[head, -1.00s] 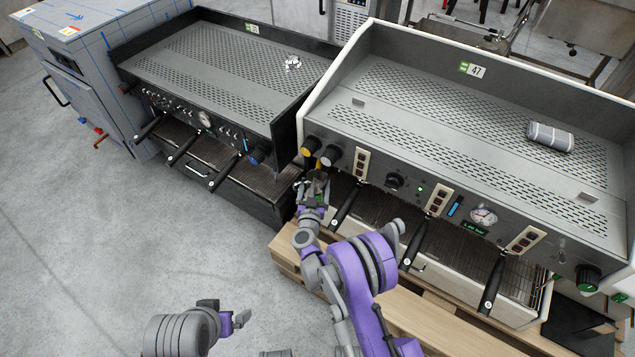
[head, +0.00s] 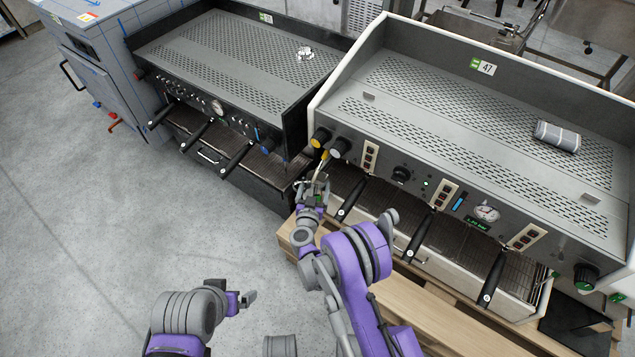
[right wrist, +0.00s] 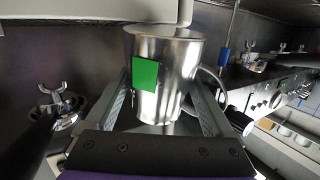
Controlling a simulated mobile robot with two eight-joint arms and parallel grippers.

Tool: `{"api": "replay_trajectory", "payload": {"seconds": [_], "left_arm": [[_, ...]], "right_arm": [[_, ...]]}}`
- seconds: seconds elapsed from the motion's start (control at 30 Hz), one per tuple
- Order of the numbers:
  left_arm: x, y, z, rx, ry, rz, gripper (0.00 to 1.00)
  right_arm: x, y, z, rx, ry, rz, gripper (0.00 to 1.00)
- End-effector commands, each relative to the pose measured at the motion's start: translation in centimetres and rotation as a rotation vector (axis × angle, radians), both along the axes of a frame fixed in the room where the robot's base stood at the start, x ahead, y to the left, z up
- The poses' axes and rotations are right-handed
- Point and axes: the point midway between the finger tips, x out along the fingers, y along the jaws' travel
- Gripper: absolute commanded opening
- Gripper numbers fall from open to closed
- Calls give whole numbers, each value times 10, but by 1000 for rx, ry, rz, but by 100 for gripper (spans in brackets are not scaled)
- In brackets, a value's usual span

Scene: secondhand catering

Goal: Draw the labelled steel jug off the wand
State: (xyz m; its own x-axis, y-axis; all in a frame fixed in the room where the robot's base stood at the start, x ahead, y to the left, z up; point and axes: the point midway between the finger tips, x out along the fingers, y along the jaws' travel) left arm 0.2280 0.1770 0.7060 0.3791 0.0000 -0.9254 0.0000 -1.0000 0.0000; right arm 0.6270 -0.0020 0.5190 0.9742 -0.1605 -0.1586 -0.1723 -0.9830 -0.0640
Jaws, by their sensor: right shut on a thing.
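The steel jug (right wrist: 178,62) with a green label (right wrist: 145,74) stands between the fingers of my right gripper (right wrist: 165,108) in the right wrist view. The gripper is shut on it, and the handle (right wrist: 212,88) shows on the right. In the head view my right gripper (head: 314,190) is below the left-end knobs of the near machine and mostly hides the jug. The wand (head: 319,170), thin with a yellow part, comes down to the jug; whether its tip is inside is unclear. My left gripper (head: 246,298) is over the floor, away from the machines; its jaw state is unclear.
The espresso machine numbered 47 (head: 430,120) stands on a wooden pallet (head: 415,300), with black portafilter handles (head: 420,238) sticking out beside my right arm. A second dark machine (head: 230,75) is close on the left. The floor (head: 110,220) at front left is clear.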

Motion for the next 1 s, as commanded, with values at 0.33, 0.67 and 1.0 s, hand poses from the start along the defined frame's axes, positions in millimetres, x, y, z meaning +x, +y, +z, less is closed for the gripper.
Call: {"api": "replay_trajectory", "payload": {"seconds": [0.33, 0.67, 1.0], "left_arm": [[2, 0, -15, 0, 5, 0, 100], [4, 0, -31, 0, 9, 0, 100], [7, 0, -48, 0, 13, 0, 100]], "right_arm": [[-4, 3, -13, -13, -15, 0, 7], [-6, 5, -26, -30, -38, 0, 7], [-8, 6, -40, -53, -69, -1, 7]]}}
